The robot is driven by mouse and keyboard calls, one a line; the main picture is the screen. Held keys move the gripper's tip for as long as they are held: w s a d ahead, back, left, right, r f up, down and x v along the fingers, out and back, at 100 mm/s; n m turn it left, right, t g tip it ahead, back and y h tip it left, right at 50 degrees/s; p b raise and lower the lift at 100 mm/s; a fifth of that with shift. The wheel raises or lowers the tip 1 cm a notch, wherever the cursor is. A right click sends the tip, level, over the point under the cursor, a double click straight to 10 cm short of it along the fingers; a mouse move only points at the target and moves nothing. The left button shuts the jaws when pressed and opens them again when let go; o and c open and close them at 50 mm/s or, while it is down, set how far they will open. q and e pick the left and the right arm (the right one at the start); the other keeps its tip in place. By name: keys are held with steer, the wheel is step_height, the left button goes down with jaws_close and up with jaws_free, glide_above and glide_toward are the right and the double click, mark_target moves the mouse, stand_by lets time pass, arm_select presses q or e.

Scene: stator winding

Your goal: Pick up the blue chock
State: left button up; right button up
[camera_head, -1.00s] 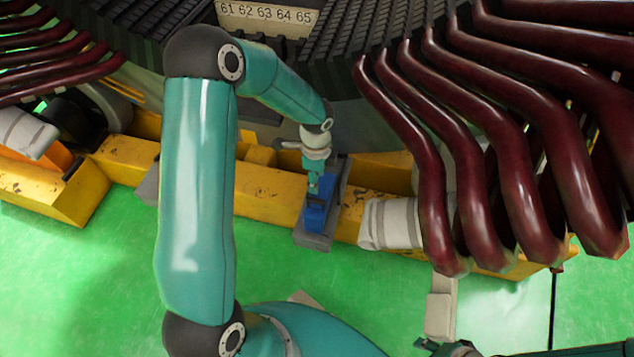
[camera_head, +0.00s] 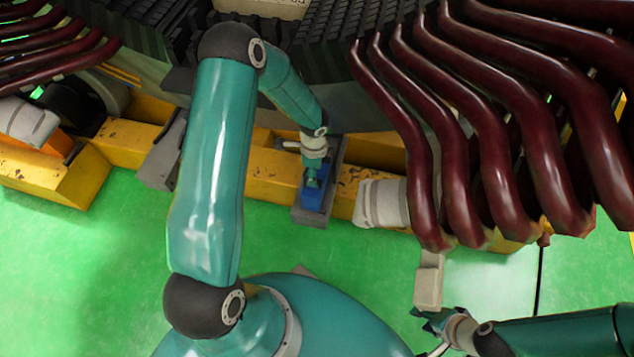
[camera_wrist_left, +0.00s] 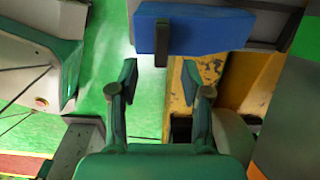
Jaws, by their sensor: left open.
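The blue chock (camera_head: 314,201) sits on a grey holder (camera_head: 308,219) beside the yellow beam in the head view, partly hidden by my left gripper. In the left wrist view, the chock (camera_wrist_left: 200,31) is a blue block at the top, with a short grey upright piece (camera_wrist_left: 162,42) at its front face. My left gripper (camera_head: 313,180) is over the chock in the head view. In the left wrist view, its fingers (camera_wrist_left: 158,75) are apart and empty, with the grey piece just beyond the gap. My right gripper (camera_head: 428,322) is at the bottom right, its finger gap unclear.
Dark red winding bars (camera_head: 440,130) hang close to the right of the chock. The yellow beam (camera_head: 265,185) runs across behind it. A second grey holder (camera_head: 162,160) stands left, a white wrapped piece (camera_head: 380,203) right. Green floor (camera_head: 110,260) is clear in front.

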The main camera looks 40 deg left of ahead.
mark_target(318, 175)
arm_select(q)
steer(key=f, duration=0.2)
steer(key=f+b, duration=0.1)
steer(key=f, duration=0.1)
steer(key=f+b, duration=0.1)
steer(key=f, duration=0.1)
steer(key=shift+a+f, duration=0.25)
steer(key=shift+a, duration=0.05)
jaws_close()
